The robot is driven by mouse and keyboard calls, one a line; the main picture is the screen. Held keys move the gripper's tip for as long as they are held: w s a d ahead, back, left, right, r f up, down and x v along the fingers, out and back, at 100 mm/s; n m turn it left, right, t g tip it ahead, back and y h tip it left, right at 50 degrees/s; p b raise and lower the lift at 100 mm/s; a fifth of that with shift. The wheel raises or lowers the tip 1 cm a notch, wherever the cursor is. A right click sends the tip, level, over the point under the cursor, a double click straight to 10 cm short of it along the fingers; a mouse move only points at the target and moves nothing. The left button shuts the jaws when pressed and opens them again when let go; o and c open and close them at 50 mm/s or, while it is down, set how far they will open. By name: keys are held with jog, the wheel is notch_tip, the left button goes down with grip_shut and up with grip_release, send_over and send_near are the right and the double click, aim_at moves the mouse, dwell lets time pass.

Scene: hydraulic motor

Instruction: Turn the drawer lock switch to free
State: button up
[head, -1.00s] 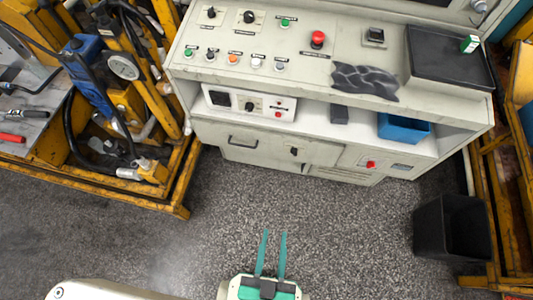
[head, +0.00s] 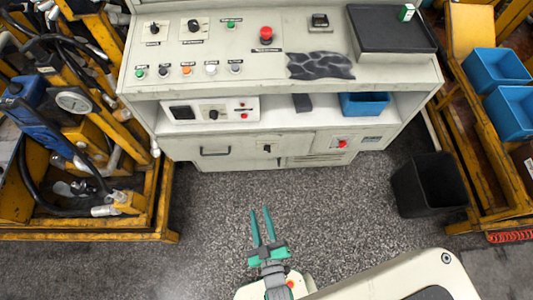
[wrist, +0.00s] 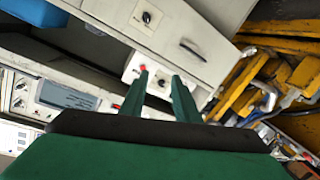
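A small black switch knob (head: 267,148) sits on the cabinet's lower front, right of the drawer (head: 196,147) with its dark handle (head: 215,152). I take this knob to be the drawer lock switch; its label and setting are too small to read. In the wrist view the knob (wrist: 146,17) shows at the upper middle, with the drawer handle (wrist: 191,51) to its right. My gripper (head: 261,211) is open and empty above the floor, in front of the cabinet and apart from the switch. Its two green fingers (wrist: 160,74) point toward the cabinet in the wrist view.
The cabinet's shelf holds a white control box (head: 208,109) and a blue bin (head: 364,104). A red knob (head: 342,143) is right of the switch. A yellow cart (head: 95,236) stands left, and a black bin (head: 429,184) right. The floor between is clear.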

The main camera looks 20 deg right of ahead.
aim_at(267, 149)
jog(key=w+d+f+h, duration=0.1)
jog(key=w+d+f, duration=0.2)
jog(key=w, duration=0.5)
jog(key=w+d+f+n+h, duration=0.1)
jog(key=w+d+f, duration=0.3)
jog(key=w, duration=0.5)
jog(key=w+d+f+n+h, duration=0.1)
jog(key=w+d+f, duration=0.2)
jog(key=w, duration=0.6)
jog(key=shift+w+d+f+t, duration=0.25)
jog(key=shift+d+t, duration=0.15)
jog(key=shift+d, duration=0.4)
jog(key=c, duration=0.7)
